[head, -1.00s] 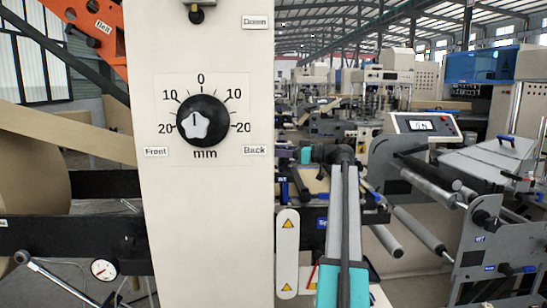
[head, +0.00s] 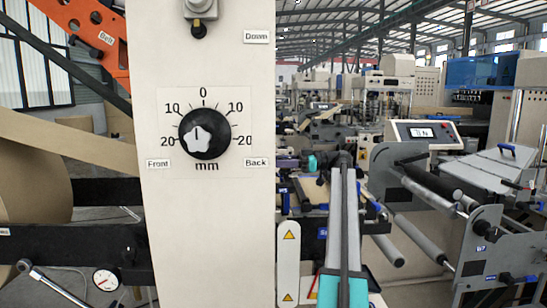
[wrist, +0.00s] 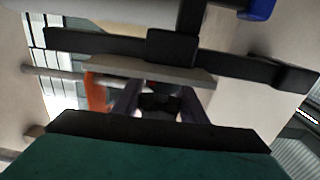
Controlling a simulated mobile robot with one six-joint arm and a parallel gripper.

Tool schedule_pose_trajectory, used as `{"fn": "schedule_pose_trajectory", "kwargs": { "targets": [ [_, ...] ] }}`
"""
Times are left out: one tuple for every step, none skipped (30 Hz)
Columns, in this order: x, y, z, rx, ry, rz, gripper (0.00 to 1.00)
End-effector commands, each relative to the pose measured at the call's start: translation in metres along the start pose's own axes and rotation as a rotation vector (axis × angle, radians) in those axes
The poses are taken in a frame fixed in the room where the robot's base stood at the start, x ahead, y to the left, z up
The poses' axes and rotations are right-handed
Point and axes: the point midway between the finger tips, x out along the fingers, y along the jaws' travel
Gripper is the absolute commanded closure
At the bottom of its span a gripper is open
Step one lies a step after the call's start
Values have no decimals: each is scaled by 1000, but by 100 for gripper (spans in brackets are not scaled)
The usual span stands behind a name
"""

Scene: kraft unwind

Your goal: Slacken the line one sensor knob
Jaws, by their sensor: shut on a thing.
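A white star-shaped knob (head: 197,139) on a black dial sits on the cream panel at left in the head view. Its scale runs from 20 through 0 to 20, with Front and Back labels. I cannot tell which thing is the line one sensor knob. My gripper (wrist: 158,104) shows in the wrist view as two dark fingers, shut on a dark part (wrist: 160,102) that I cannot identify. A dark bar and a grey plate lie just beyond it. In the head view my arm reaches away right of the panel, and its far end is too small to make out.
The tall cream panel (head: 205,230) stands left of my arm. A grey metal knob (head: 198,8) is at its top. A pressure gauge (head: 106,280) and an orange arm (head: 88,38) are further left. A machine with rollers and a display (head: 423,133) stands at right.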

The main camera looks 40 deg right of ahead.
Motion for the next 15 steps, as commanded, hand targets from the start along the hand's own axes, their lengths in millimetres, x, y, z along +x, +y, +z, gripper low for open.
{"fn": "schedule_pose_trajectory", "kwargs": {
  "targets": [
    [0, 0, 2, 7, -8, -15, 84],
    [0, 0, 2, 7, -7, -22, 84],
    [0, -1, 2, 7, -8, -33, 84],
    [0, -1, 2, 7, -8, -41, 84],
    [0, -2, 2, 7, -8, -48, 84],
    [0, -2, 2, 8, -8, -58, 84],
    [0, -2, 2, 8, -8, -65, 84],
    [0, -3, 2, 8, -8, -72, 84],
    [0, -3, 2, 8, -8, -81, 84],
    [0, -3, 2, 8, -8, -87, 84],
    [0, -4, 3, 7, -8, -93, 84],
    [0, -4, 3, 7, -8, -101, 84],
    [0, -5, 3, 7, -8, -106, 84],
    [0, -5, 3, 7, -8, -111, 84],
    [0, -5, 3, 7, -8, -116, 84]
  ]
}}
